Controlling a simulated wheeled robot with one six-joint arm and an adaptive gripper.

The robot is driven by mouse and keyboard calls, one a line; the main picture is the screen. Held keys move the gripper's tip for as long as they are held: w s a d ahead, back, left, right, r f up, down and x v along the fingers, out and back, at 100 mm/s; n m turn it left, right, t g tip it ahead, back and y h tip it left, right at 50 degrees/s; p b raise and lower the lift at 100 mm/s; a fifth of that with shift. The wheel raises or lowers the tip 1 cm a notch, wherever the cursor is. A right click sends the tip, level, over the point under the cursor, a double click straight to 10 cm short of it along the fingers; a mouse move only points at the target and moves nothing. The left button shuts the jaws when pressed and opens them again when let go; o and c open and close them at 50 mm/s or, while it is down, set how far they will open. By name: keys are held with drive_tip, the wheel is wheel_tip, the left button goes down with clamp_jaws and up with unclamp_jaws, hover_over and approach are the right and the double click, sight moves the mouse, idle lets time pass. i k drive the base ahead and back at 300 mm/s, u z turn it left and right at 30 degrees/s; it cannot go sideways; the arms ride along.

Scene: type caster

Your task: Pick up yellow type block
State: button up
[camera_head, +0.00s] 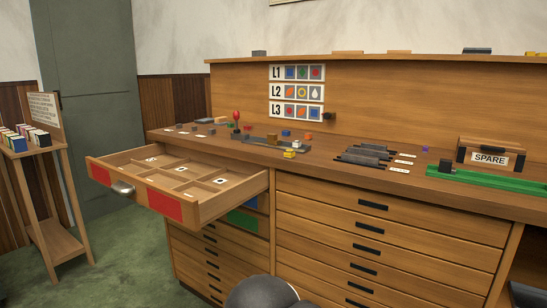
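A small yellow block (290,154) sits on the wooden workbench (350,163) near its front edge, right of the open drawer. It looks close to other small pieces, and I cannot tell if they touch. Another bit of yellow (531,53) shows on the upper shelf at the far right, too small to identify. My gripper is not visible; a dark rounded part of my own body shows at the bottom edge.
An open divided drawer (228,188) with red front panels juts out left of centre. Small coloured blocks, a red-knobbed piece (237,117), dark racks (366,155), a SPARE box (490,157) and a green tray (500,182) occupy the bench. A wooden stand (50,205) is at left.

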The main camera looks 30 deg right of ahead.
sight(289, 154)
drive_tip(key=u, duration=0.65)
drive_tip(key=i, duration=0.9)
drive_tip(key=z, duration=0.75)
